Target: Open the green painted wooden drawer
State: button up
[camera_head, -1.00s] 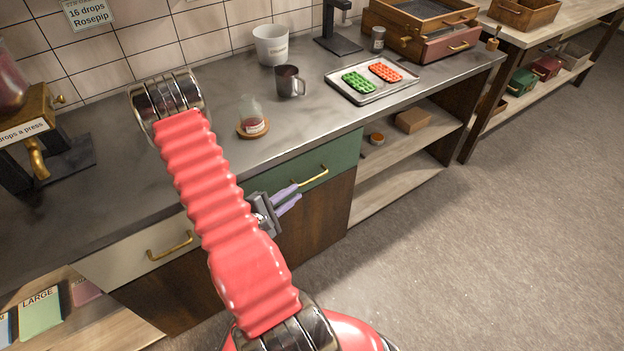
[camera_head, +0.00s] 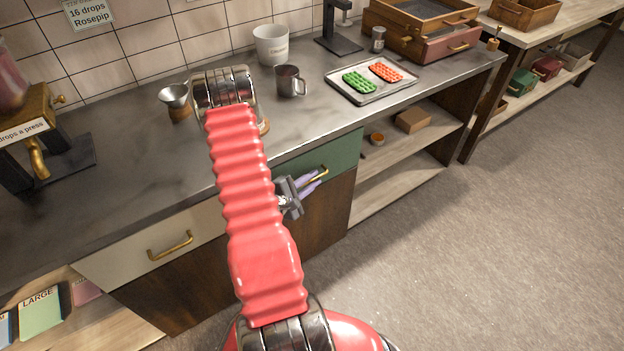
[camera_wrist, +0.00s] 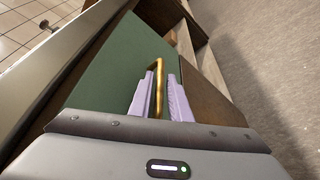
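The green drawer (camera_head: 340,150) is set under the counter's front edge, its front flush with the cabinet. Its brass handle (camera_head: 322,171) is partly hidden by my gripper (camera_head: 312,183) in the head view. In the wrist view the green drawer front (camera_wrist: 118,62) lies ahead, and the brass handle (camera_wrist: 159,80) stands between the two lilac fingers of my gripper (camera_wrist: 160,98). The fingers are apart, one on each side of the handle, with small gaps showing. My red arm hides the left part of the drawer.
A cream drawer (camera_head: 150,245) with a brass handle is to the left. The counter (camera_head: 130,185) holds a metal mug (camera_head: 290,81), a white pot (camera_head: 271,45) and a tray (camera_head: 345,91) of green and red molds. Open shelves (camera_head: 400,165) are to the right. Floor at right is clear.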

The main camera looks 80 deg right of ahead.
jog(key=shift+c, duration=0.7)
grip_shut()
